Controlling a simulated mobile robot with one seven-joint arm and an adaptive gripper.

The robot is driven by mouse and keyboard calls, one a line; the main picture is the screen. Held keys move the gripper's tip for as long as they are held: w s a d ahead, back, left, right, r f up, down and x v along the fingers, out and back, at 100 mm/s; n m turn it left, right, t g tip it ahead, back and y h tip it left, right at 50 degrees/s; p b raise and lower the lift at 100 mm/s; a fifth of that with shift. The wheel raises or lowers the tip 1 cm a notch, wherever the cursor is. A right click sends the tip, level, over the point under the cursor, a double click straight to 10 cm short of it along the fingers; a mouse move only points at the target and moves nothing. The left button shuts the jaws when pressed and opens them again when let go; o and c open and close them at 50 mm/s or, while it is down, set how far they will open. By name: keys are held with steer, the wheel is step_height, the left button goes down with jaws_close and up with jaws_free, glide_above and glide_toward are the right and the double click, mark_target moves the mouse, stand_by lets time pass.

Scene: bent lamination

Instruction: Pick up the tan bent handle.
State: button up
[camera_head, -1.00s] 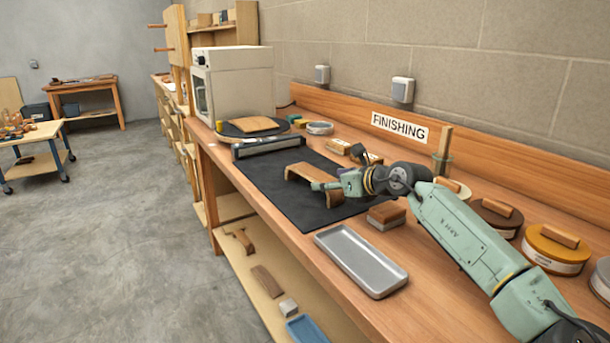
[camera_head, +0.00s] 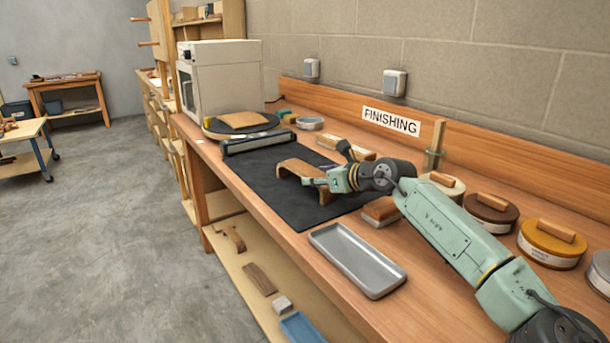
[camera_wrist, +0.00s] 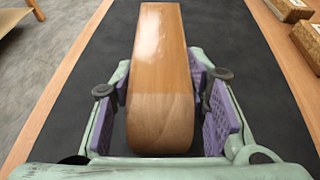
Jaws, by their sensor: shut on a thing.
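The tan bent handle (camera_head: 298,168) is an arched strip of wood on the black mat (camera_head: 262,186), with its ends bent down. In the wrist view the handle (camera_wrist: 162,70) runs away from me between the purple finger pads. My gripper (camera_head: 318,182) is at the handle's near right end. It is shut on the handle, with the pads on both sides (camera_wrist: 165,115). I cannot tell whether the handle's far end touches the mat.
A grey metal tray (camera_head: 340,285) lies in front of the mat. A sanding block (camera_head: 382,212) sits right of it. Several round tins line the right.

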steer(key=shift+c, duration=0.9)
step_height(320, 180, up, 10)
steer(key=shift+r+b, duration=0.1)
steer(key=shift+b, duration=1)
